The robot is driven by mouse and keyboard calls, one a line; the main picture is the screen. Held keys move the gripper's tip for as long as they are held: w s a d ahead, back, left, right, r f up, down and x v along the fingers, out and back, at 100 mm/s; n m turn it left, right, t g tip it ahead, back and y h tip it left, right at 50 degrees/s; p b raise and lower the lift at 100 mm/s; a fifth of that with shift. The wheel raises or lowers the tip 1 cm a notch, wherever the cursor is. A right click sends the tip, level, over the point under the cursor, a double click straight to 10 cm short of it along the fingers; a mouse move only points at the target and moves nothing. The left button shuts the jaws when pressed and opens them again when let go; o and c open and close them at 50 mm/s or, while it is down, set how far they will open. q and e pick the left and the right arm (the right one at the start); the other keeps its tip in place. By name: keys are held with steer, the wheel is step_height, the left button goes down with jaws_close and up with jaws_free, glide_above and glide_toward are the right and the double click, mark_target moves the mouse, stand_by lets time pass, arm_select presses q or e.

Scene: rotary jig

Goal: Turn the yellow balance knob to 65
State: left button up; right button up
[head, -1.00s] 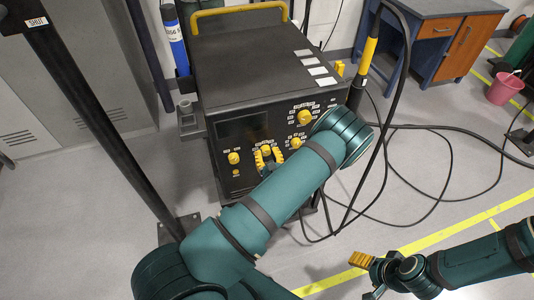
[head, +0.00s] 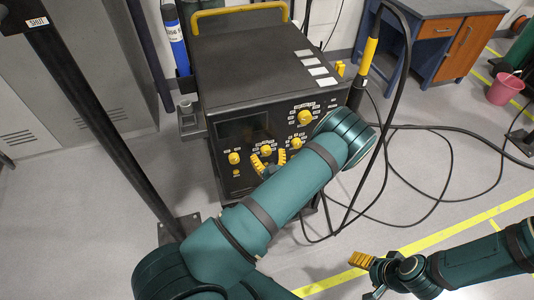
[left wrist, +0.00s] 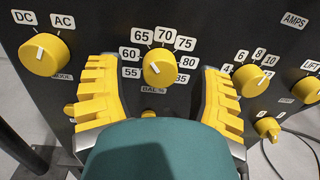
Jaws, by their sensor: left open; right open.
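The yellow balance knob (left wrist: 158,67) is in the middle of the left wrist view, under an arc of labels from 55 to 85. Its short white mark points upward, roughly toward 65 to 70; the exact reading is hard to tell. In the head view the knob (head: 266,150) is on the dark front panel. My left gripper (head: 268,160) is open in front of it. Its yellow fingers stand left and right of the knob, apart from it. My right gripper (head: 366,276) is open and empty, low at the right, away from the panel.
The mode knob (left wrist: 44,54) is left of the balance knob, and an amps knob (left wrist: 252,80) is close beside the right finger. A black post (head: 100,130) stands left of the cabinet (head: 250,70). Black cables (head: 440,150) loop over the floor at the right.

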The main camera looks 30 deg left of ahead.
arm_select(q)
steer(key=v, duration=1.1)
steer(key=shift+d, duration=0.1)
